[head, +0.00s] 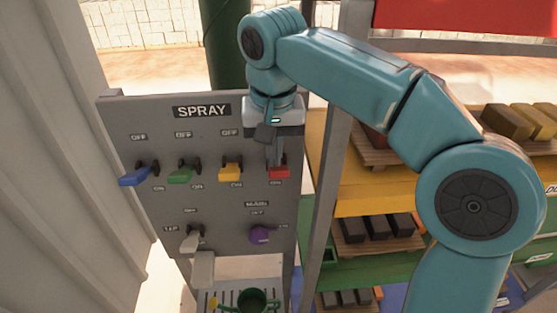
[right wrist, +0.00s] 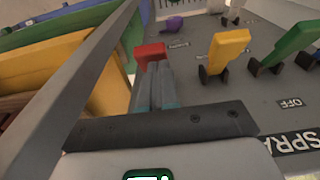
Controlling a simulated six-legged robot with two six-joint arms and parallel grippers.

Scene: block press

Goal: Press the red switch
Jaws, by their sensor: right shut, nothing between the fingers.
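The red switch (head: 279,172) is the rightmost of the upper row on the grey SPRAY panel (head: 160,117). Its handle sits low, by its ON label, and it also shows in the right wrist view (right wrist: 150,52). My right gripper (head: 277,161) is shut and empty, with its fingers pointing down along the panel. In the right wrist view the fingertips (right wrist: 158,66) are right at the red handle; I cannot tell whether they touch it. The gripper hides part of the switch mount and the label above it. My left gripper is not in view.
Blue (head: 135,177), green (head: 180,175) and yellow (head: 231,171) switches stand left of the red one. A purple MAIN knob (head: 262,235) and a grey TAP lever (head: 192,241) are below. A grey post (head: 325,190) and shelves stand close right.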

